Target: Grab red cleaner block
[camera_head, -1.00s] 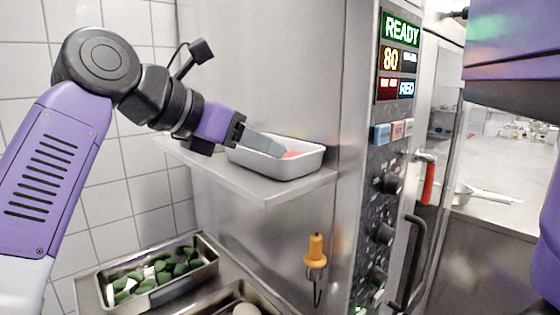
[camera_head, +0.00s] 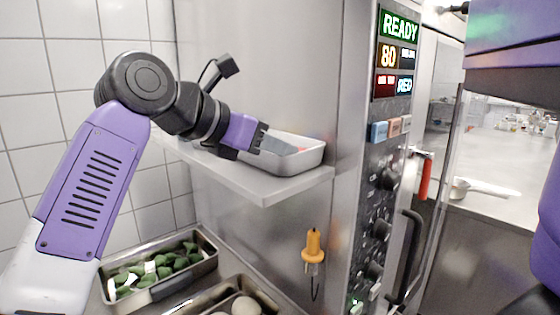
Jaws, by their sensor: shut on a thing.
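The red cleaner block (camera_head: 302,149) shows only as a small patch of red inside the white tray (camera_head: 300,165) on the steel shelf. My gripper (camera_head: 290,150) reaches into the tray from the left, its grey fingers tilted down toward the red. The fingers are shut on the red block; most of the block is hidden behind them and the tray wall.
The steel shelf (camera_head: 262,190) carries the tray against the oven's side. The oven control panel (camera_head: 388,150) stands to the right, with an orange-handled probe (camera_head: 313,243) hanging below the shelf. A steel pan (camera_head: 205,268) with green pieces sits lower left.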

